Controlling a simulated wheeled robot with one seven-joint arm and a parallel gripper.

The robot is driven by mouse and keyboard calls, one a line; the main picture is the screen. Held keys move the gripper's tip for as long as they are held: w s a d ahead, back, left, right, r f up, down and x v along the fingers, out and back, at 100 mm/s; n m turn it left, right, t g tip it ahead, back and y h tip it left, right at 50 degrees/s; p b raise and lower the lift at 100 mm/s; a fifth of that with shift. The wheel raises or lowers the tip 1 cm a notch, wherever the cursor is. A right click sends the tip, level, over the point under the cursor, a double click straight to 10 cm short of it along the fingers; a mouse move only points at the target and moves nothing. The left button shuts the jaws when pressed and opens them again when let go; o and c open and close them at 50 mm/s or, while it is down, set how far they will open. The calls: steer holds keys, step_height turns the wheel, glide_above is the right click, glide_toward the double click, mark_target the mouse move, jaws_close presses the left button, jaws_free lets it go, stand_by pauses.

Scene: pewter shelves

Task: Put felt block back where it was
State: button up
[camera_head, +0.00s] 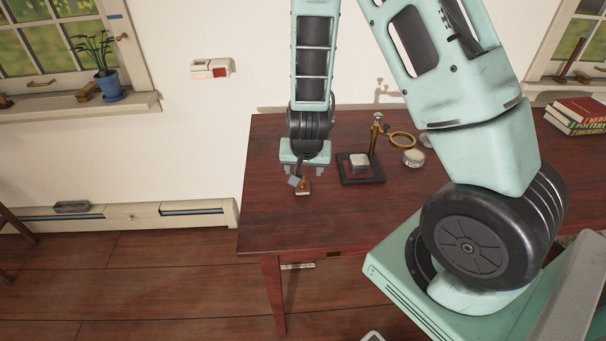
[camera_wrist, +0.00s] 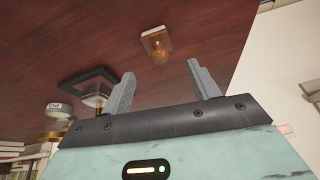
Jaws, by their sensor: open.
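A small block with a pale base and a rounded brown knob, which looks like the felt block (camera_head: 303,188), lies on the dark red wooden table near its left side. It also shows in the wrist view (camera_wrist: 157,44), ahead of the fingertips, with clear table around it. My gripper (camera_head: 304,172) is open and points down above the table, close to the block. In the wrist view the fingers (camera_wrist: 160,72) stand apart with nothing between them. From the head view I cannot tell the exact height of the fingertips over the block.
A black stand base (camera_head: 362,180) with a pale cube-like piece, a brass post and a ring (camera_head: 403,140) stands right of the gripper. Books (camera_head: 580,112) lie at the far right. The table's front left is clear.

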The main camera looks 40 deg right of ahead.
steer(key=s+a+r+n+g+y, duration=0.15)
steer(key=s+a+r+n, duration=0.35)
steer(key=a, duration=0.5)
steer(key=s+a+r+n+y, duration=0.2)
steer(key=s+a+r+y, duration=0.1)
steer(key=a+r, duration=0.5)
steer(key=s+a+r+n+g, duration=0.1)
steer(key=s+a+r+n, duration=0.1)
steer(key=s+n, duration=0.2)
steer(key=s+a+r+n+g+h, duration=0.1)
steer(key=s+a+r+n, duration=0.2)
steer(key=s, duration=0.7)
steer(key=shift+s+a+r+n+p, duration=0.25)
steer(key=shift+n+p, duration=0.2)
steer(key=shift+n, duration=0.55)
steer(key=shift+w+d, duration=0.1)
